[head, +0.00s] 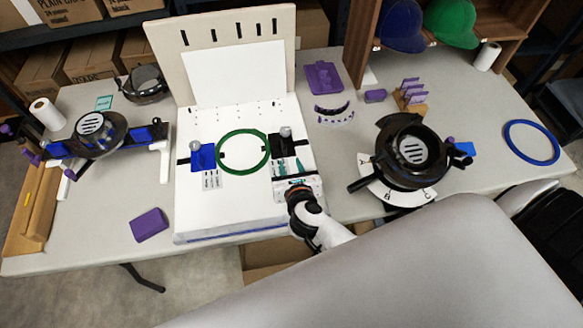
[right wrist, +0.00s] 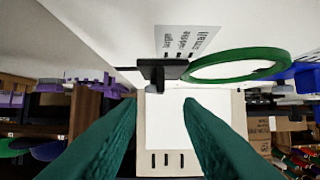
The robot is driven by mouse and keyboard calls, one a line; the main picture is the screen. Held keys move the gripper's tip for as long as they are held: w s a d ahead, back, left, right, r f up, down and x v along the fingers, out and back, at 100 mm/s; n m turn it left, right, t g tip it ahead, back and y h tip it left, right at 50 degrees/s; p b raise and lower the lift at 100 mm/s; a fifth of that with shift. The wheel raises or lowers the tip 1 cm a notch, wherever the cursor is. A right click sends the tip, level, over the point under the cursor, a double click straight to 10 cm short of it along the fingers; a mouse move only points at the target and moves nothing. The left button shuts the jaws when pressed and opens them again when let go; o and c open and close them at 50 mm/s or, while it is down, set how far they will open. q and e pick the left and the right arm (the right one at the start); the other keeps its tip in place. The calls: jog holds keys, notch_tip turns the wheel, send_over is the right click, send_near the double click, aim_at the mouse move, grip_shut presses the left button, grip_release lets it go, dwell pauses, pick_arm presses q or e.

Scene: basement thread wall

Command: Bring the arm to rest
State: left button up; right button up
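My right gripper (head: 290,168) reaches over the white board from its front edge, in front of the black clamp block (head: 284,142). Its two teal fingers are spread in the right wrist view (right wrist: 158,120), with nothing held between them. The green ring (head: 243,152) lies on the board between the blue block (head: 203,157) and the black block. In the right wrist view the green ring (right wrist: 237,65) and the black block (right wrist: 162,72) are beyond the fingertips, apart from them. My left gripper is not in view.
The white board (head: 240,215) has an upright panel (head: 225,40) behind it. A round black device (head: 411,150) stands to the right, another (head: 100,135) to the left. A blue ring (head: 531,142) lies far right. A purple block (head: 149,224) lies front left, with bare table around it.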

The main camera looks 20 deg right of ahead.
jog(key=shift+s+a+r, duration=0.15)
jog(key=shift+s+r, duration=0.15)
jog(key=shift+s, duration=0.2)
